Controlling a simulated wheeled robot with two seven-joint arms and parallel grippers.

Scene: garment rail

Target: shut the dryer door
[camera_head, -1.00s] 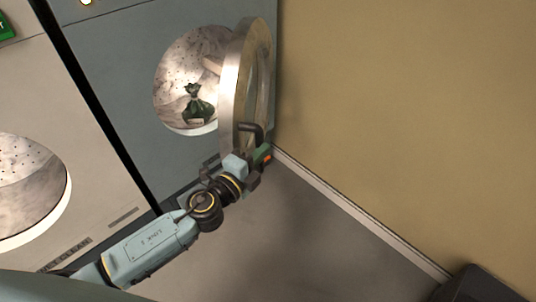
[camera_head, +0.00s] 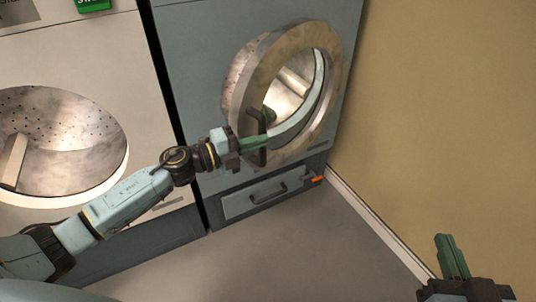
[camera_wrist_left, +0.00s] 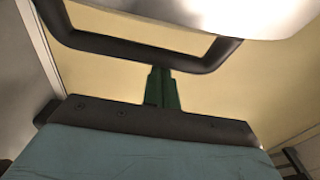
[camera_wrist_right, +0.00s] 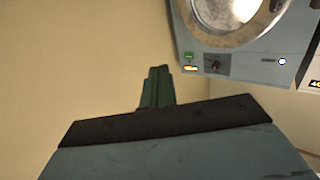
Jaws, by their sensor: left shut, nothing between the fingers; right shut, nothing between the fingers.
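The grey-blue dryer (camera_head: 190,60) stands in the head view, with its round metal-rimmed glass door (camera_head: 262,72) partly open, angled in front of the drum opening. A dark bar handle (camera_head: 256,122) is on the door's left side. My left gripper (camera_head: 262,142) is shut and empty, its green fingers at the handle. In the left wrist view, the fingertips (camera_wrist_left: 160,70) lie at the handle bar (camera_wrist_left: 140,52); I cannot tell whether they press on it. My right gripper (camera_head: 446,240) is shut and empty at the lower right, away from the door.
A beige wall (camera_head: 450,110) stands close on the dryer's right. A pale machine (camera_head: 80,50) with a round opening stands on its left. A drawer (camera_head: 250,195) with a handle is low on the dryer, with an orange item (camera_head: 317,179) at its right. The floor (camera_head: 300,250) is clear.

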